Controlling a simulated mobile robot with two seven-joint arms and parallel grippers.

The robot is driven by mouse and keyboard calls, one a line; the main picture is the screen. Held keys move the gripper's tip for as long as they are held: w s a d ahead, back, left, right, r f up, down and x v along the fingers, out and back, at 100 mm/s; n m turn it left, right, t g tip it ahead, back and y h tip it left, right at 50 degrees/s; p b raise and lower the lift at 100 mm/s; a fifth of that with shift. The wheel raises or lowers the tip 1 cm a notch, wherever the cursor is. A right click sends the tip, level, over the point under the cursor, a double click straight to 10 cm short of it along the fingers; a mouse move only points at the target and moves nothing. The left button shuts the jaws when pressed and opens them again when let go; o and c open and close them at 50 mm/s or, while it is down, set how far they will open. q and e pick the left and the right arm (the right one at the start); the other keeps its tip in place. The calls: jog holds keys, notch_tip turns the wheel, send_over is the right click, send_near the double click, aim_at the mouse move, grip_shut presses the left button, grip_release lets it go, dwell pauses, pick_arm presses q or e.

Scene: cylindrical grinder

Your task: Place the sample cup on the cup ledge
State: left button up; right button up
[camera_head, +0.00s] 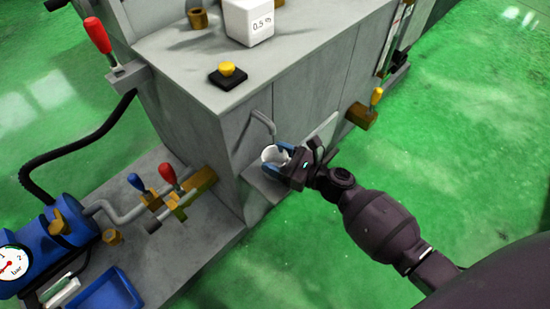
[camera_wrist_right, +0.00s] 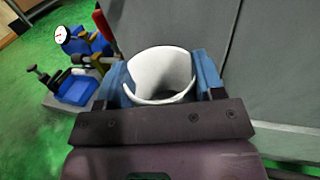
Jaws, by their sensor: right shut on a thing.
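The white sample cup (camera_head: 270,154) is between the blue fingers of my right gripper (camera_head: 282,165), which is shut on it. In the right wrist view the cup (camera_wrist_right: 160,76) looks upright and open at the top, with one blue finger on each side (camera_wrist_right: 158,85). The cup is at the front face of the grey machine, just below a bent grey spout (camera_head: 262,122). The cup ledge (camera_head: 266,186) juts from the machine face under the cup. I cannot tell whether the cup touches it. My left gripper is not in view.
The grey machine top (camera_head: 180,50) carries a white 0.5 block (camera_head: 248,20) and a yellow button (camera_head: 227,69). Valves with red (camera_head: 168,173) and blue handles stand left of the ledge. A yellow-handled valve (camera_head: 363,112) sticks out at right. The green floor in front is clear.

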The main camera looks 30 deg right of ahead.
jog(key=shift+f, duration=0.15)
jog(key=o, duration=0.9)
jog(key=shift+s+d+r, duration=0.1)
jog(key=shift+r, duration=0.1)
pick_arm(q)
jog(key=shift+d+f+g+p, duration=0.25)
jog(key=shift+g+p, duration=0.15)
jog(key=shift+p, duration=0.6)
pick_arm(e)
jog(key=v, duration=1.1)
jog(key=shift+s+d, duration=0.2)
jog(key=shift+s, duration=0.1)
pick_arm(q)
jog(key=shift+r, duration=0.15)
